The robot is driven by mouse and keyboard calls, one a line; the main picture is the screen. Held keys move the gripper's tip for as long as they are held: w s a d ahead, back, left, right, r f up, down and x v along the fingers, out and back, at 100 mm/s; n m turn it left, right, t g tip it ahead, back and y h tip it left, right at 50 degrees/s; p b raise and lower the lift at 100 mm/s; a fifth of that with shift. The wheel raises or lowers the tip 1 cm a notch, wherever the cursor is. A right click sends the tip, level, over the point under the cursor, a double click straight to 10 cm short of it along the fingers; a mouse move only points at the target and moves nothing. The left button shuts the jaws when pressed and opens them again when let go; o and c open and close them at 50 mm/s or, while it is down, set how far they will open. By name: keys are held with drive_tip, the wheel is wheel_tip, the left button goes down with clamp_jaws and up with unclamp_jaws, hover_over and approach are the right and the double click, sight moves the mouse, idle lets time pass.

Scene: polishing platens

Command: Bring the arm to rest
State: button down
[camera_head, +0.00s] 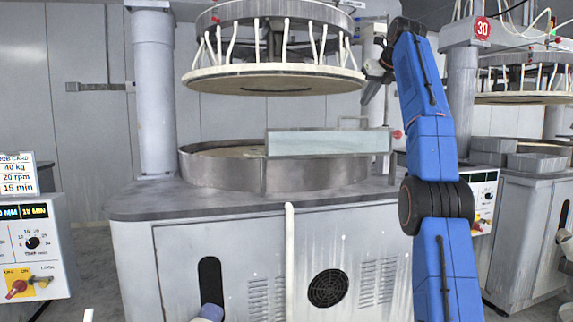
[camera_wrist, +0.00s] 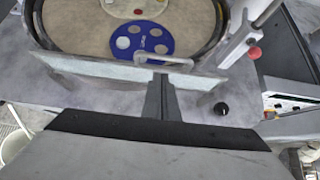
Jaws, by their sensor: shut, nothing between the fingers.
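My blue arm rises on the right side of the head view and reaches toward the polishing machine. My gripper (camera_head: 372,92) is up near the right edge of the raised upper platen (camera_head: 272,78). In the wrist view my gripper (camera_wrist: 161,82) is shut and empty, with its fingers together in front of the guard panel of the lower basin. The basin (camera_head: 225,182) has a metal wall and a clear guard panel (camera_head: 318,142) with a handle. In the wrist view a blue disc with holes (camera_wrist: 152,28) lies inside the basin. Whether the fingertips touch the panel cannot be told.
A control box (camera_head: 30,262) with a job card (camera_head: 17,174) above it stands at the left. A second machine (camera_head: 535,225) stands at the right, under a red sign marked 30 (camera_head: 482,28). The machine's grey top (camera_head: 150,203) is bare at its front left.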

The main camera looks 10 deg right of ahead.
drive_tip(key=shift+a, duration=0.1)
drive_tip(key=s+a+f+n+g, duration=0.1)
drive_tip(key=s+a+f+n, duration=0.6)
drive_tip(key=s+a+n, duration=0.15)
drive_tip(key=s+a+f+n+g, duration=0.2)
drive_tip(key=s+a+f+n, duration=0.5)
drive_tip(key=s+n, duration=0.25)
drive_tip(key=s+a+f+n+g, duration=0.1)
drive_tip(key=s+a+f+n, duration=0.2)
drive_tip(key=s+f+n, duration=0.5)
drive_tip(key=s+a+f+n+g, duration=0.1)
drive_tip(key=s+a+f+n, duration=0.3)
drive_tip(key=s+f, duration=2.2)
wheel_tip(320, 180, down, 8)
drive_tip(key=n, duration=0.5)
drive_tip(key=shift+r+n, duration=0.15)
drive_tip(key=shift+n, duration=0.15)
